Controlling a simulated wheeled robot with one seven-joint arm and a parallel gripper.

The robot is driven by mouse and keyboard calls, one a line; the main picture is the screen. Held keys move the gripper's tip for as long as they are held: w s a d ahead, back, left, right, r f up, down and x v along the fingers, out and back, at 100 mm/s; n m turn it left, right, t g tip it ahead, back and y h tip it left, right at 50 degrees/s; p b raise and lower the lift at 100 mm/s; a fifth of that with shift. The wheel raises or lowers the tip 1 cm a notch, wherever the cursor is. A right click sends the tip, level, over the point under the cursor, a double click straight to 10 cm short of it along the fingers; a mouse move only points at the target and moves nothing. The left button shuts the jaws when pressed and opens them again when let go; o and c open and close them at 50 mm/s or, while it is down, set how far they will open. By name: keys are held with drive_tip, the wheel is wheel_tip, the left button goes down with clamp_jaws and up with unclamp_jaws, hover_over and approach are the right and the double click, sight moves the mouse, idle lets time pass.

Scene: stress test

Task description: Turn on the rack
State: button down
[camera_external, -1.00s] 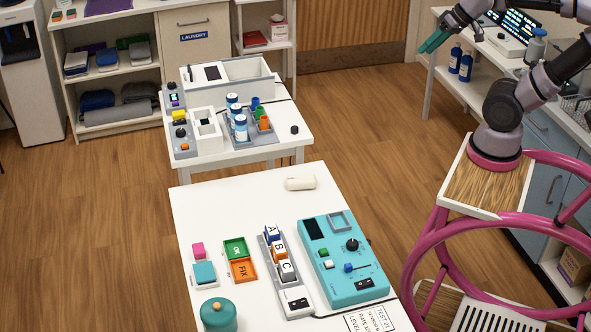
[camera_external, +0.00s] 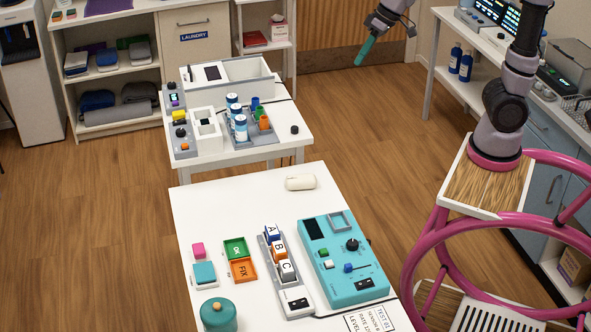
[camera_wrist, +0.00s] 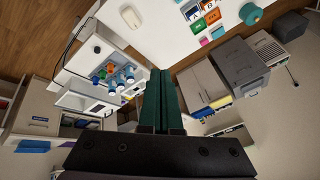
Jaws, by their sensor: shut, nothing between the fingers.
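On the near white table, a grey rack (camera_external: 270,262) holds blocks marked A, B and C in a row. A black switch (camera_external: 297,303) is on its front end; its position is too small to tell. On the far table, another grey rack (camera_external: 268,137) holds blue-capped bottles and small coloured pieces. The bottles (camera_wrist: 121,75) also show in the wrist view. I cannot tell which rack the task names. My gripper (camera_external: 361,62) is shut and empty, high up at the top of the external view, away from both racks. Its teal fingers (camera_wrist: 158,88) are together in the wrist view.
A teal device (camera_external: 345,270) with knobs stands right of the lettered rack. Green and orange trays (camera_external: 240,262) and a teal round pot (camera_external: 218,314) lie to its left.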

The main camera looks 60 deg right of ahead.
drive_tip(key=w+a+f+n+g, duration=0.1)
drive_tip(key=w+a+f, duration=0.15)
drive_tip(key=a, duration=0.35)
drive_tip(key=w+a+f+n, duration=0.1)
drive_tip(key=a+f, duration=0.2)
drive_tip(key=a, duration=0.3)
drive_tip(key=n+g+h, duration=0.1)
drive_tip(key=n+g, duration=0.1)
drive_tip(key=n, duration=0.5)
hover_over(303, 301)
drive_tip(key=s+d, duration=0.2)
drive_tip(key=s+d+x, duration=0.1)
drive_tip(key=d+x, duration=0.1)
drive_tip(key=x, duration=1)
drive_tip(key=s+d+f+x, duration=0.1)
drive_tip(key=s+d+x, duration=0.1)
drive_tip(key=x, duration=1.1)
drive_tip(key=shift+w+a+f, duration=0.1)
drive_tip(key=shift+w+f, duration=0.05)
drive_tip(key=x, duration=0.8)
drive_tip(key=d+x, duration=0.1)
drive_tip(key=x, duration=0.3)
drive_tip(key=shift+a+f, duration=0.1)
drive_tip(key=shift+f, duration=0.85)
